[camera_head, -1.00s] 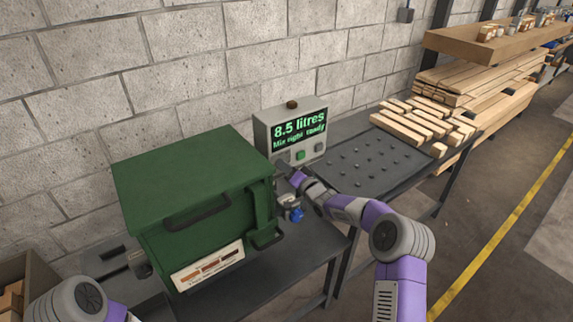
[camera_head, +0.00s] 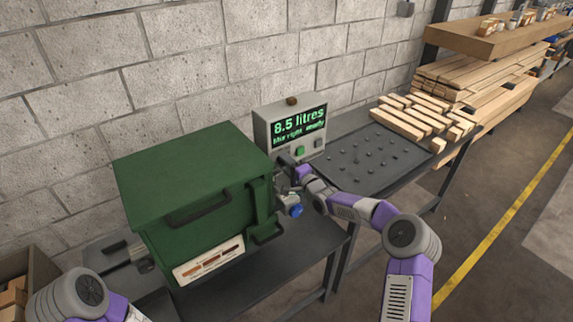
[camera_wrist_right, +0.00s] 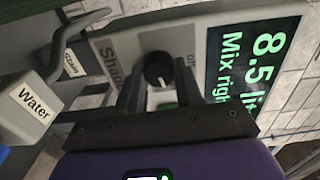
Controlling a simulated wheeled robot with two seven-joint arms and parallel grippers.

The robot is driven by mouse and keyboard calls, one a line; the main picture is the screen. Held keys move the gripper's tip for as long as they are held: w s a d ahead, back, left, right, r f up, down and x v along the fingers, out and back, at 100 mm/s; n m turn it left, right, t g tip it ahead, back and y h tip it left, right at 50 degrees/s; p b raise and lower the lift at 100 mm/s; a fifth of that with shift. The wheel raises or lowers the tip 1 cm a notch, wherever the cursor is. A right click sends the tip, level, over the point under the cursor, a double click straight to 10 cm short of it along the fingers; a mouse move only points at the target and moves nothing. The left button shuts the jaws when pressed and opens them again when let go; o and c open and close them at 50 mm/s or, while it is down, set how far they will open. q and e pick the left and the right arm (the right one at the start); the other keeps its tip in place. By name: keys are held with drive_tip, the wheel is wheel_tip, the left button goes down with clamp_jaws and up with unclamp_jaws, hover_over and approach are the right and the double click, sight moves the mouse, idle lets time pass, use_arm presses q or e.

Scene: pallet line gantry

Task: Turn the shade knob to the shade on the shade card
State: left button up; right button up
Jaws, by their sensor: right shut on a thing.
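The shade knob (camera_wrist_right: 158,70) is a dark round knob with a light mark, on the panel of a grey control box (camera_head: 262,128). In the right wrist view it sits between the fingertips of my right gripper (camera_wrist_right: 158,84), which is shut on it. In the head view this gripper (camera_head: 284,164) is at the box's lower left, and the knob is hidden. The shade card (camera_head: 209,261), a pale strip with several brown swatches, is on the front of the green cabinet (camera_head: 185,175). Its small print is unreadable. My left arm shows at lower left; its gripper is not visible.
The box's screen (camera_head: 299,125) reads "8.5 litres". A green button (camera_head: 299,151) is below it. A handle labelled Water (camera_wrist_right: 34,104) and a Stain label (camera_wrist_right: 71,63) are beside the panel. A dark tray and wood blocks (camera_head: 412,117) lie to the right.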

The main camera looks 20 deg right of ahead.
idle(0.3)
drive_tip(key=o, duration=1)
drive_tip(key=shift+o, duration=0.2)
drive_tip(key=v, duration=0.7)
drive_tip(key=shift+s, duration=0.3)
